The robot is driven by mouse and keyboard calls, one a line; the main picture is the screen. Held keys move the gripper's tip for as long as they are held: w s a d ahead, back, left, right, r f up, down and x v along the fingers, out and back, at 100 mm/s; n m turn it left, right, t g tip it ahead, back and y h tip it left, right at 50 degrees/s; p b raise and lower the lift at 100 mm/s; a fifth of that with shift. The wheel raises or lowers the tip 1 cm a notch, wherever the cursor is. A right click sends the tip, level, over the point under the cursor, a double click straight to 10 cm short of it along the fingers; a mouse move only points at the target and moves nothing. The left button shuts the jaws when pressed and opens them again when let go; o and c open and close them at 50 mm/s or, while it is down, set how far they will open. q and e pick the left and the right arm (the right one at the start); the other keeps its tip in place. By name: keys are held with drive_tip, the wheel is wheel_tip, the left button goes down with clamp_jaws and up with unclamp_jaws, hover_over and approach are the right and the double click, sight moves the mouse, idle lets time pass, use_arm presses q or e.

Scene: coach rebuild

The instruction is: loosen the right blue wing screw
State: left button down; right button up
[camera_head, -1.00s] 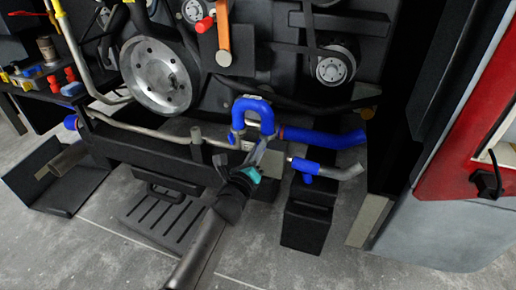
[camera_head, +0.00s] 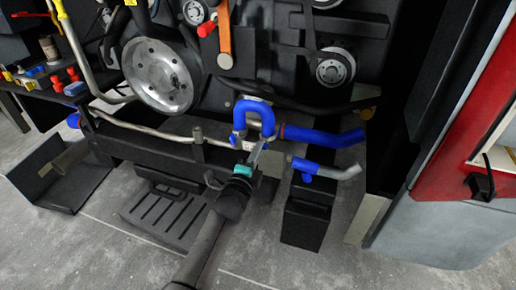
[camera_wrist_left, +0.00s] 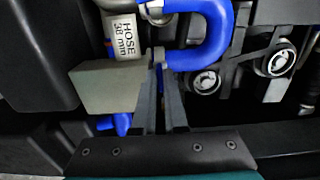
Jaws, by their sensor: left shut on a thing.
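A blue U-shaped hose (camera_head: 256,106) stands on the front of the machine; it also shows in the wrist view (camera_wrist_left: 215,35). My left gripper (camera_head: 260,151) reaches up to the foot of its right leg. In the wrist view the fingers (camera_wrist_left: 158,62) are nearly together, with a thin strip of blue between them, which I take for the right blue wing screw (camera_wrist_left: 158,78). It is mostly hidden by the fingers, and its turn angle cannot be read. A second blue piece (camera_wrist_left: 121,124) shows left of the fingers. My right gripper is out of view.
A straight blue hose (camera_head: 330,138) and a blue-and-grey pipe (camera_head: 325,170) lie right of my gripper. A grey block (camera_wrist_left: 108,87) sits close left of the fingers. A black box (camera_head: 305,222) stands on the floor. A red-framed panel (camera_head: 470,120) is at far right.

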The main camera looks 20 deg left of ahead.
use_arm(q)
drive_tip(key=shift+d+f+n+p, duration=0.1)
drive_tip(key=shift+n+p, duration=0.9)
drive_tip(key=shift+n, duration=2.95)
drive_tip(key=shift+d+f+n+p, duration=0.1)
drive_tip(key=shift+n+p, duration=0.9)
drive_tip(key=shift+n, duration=2.95)
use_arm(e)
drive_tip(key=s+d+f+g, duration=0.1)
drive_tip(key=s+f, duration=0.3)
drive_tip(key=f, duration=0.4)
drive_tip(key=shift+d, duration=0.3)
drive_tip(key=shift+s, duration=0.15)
use_arm(q)
drive_tip(key=c, duration=1)
unclamp_jaws()
drive_tip(key=shift+o, duration=0.2)
drive_tip(key=shift+s, duration=0.15)
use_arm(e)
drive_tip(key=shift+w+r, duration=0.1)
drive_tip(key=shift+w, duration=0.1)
